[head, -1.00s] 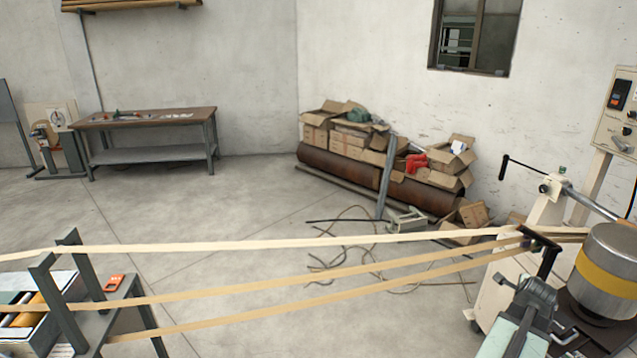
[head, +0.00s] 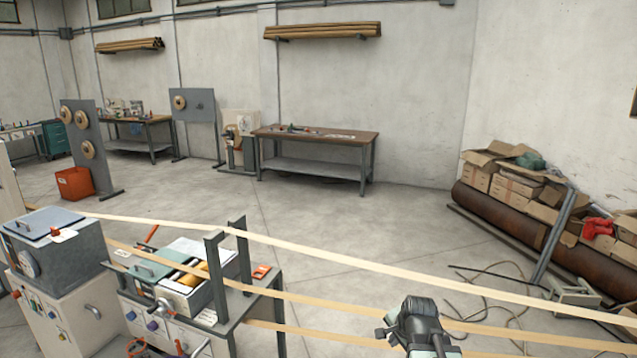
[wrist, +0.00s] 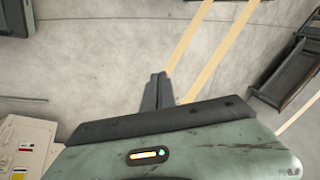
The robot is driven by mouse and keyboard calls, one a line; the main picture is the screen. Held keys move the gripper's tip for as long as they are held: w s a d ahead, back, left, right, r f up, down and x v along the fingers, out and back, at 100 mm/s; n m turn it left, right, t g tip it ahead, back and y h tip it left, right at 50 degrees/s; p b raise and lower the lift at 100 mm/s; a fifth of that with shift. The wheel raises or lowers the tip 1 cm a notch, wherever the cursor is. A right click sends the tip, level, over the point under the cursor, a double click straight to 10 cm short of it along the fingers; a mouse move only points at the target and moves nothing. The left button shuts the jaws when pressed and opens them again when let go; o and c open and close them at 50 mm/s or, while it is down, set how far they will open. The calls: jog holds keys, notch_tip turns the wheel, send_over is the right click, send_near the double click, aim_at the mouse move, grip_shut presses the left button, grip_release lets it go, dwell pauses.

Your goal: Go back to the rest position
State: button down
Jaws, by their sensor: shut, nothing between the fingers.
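My gripper (wrist: 158,76) shows in the wrist view, its two dark grey fingers together with nothing between them. In the head view part of my arm (head: 418,325) rises at the bottom, right of centre, in front of the pale bands. The fingertips cannot be made out there. In the wrist view two pale bands (wrist: 218,60) cross the background beyond and to the right of the fingers. I see no contact between the fingers and the bands.
Pale bands (head: 375,268) stretch across the front. A workbench (head: 318,135) stands at the back. Cardboard boxes (head: 515,190) and loose cables (head: 500,285) lie right. The middle floor is clear.

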jog(key=s+a+f+n+g, duration=0.2)
jog(key=s+a+n, duration=0.25)
jog(key=a, duration=0.55)
jog(key=s+f+n+g, duration=0.1)
jog(key=s+n+g, duration=0.2)
jog(key=s+n, duration=0.4)
jog(key=shift+d+n+g, duration=0.3)
jog(key=shift+d+n, duration=0.15)
jog(key=c, duration=1.4)
grip_release()
jog(key=shift+f, duration=0.1)
